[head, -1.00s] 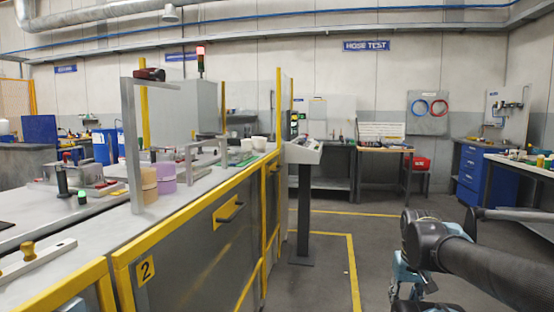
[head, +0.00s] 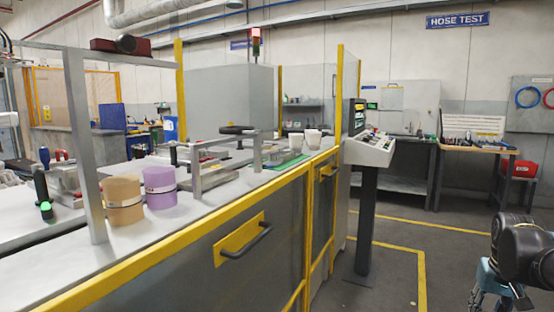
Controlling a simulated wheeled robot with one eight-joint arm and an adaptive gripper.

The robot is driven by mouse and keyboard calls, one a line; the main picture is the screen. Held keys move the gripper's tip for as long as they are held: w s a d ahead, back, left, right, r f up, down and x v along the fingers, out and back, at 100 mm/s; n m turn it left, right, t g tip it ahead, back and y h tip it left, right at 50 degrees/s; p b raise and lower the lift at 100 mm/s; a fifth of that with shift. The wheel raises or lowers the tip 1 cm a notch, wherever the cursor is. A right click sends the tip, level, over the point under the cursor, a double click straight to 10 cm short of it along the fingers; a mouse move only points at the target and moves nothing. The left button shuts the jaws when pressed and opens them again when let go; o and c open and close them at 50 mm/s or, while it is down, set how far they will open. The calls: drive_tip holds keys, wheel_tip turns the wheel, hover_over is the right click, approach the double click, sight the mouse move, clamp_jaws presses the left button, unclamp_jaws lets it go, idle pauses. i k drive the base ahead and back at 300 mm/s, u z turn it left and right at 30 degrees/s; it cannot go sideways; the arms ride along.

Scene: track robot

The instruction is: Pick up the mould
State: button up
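I cannot tell for sure which thing is the mould. On the grey bench top stand a tan cylinder (head: 122,206) and a purple cylinder (head: 160,192), side by side behind an upright metal post. Behind them are low metal fixtures (head: 206,178), one on a green plate (head: 281,160). Two small white cups (head: 312,139) stand at the far end of the bench. My gripper (head: 499,297) is at the bottom right, over the floor and well away from the bench. Its fingers are partly cut off by the frame, and its opening is unclear.
The bench (head: 120,265) has yellow edges, a front handle (head: 245,240) and a metal frame (head: 85,150) above it. A control console (head: 370,150) on a post stands at its end. Floor with yellow lines is clear to the right. A workbench (head: 470,150) stands at the back.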

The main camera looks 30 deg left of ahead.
sight(276, 158)
drive_tip(key=u, duration=0.6)
drive_tip(key=i, duration=1.1)
drive_tip(key=u, duration=0.65)
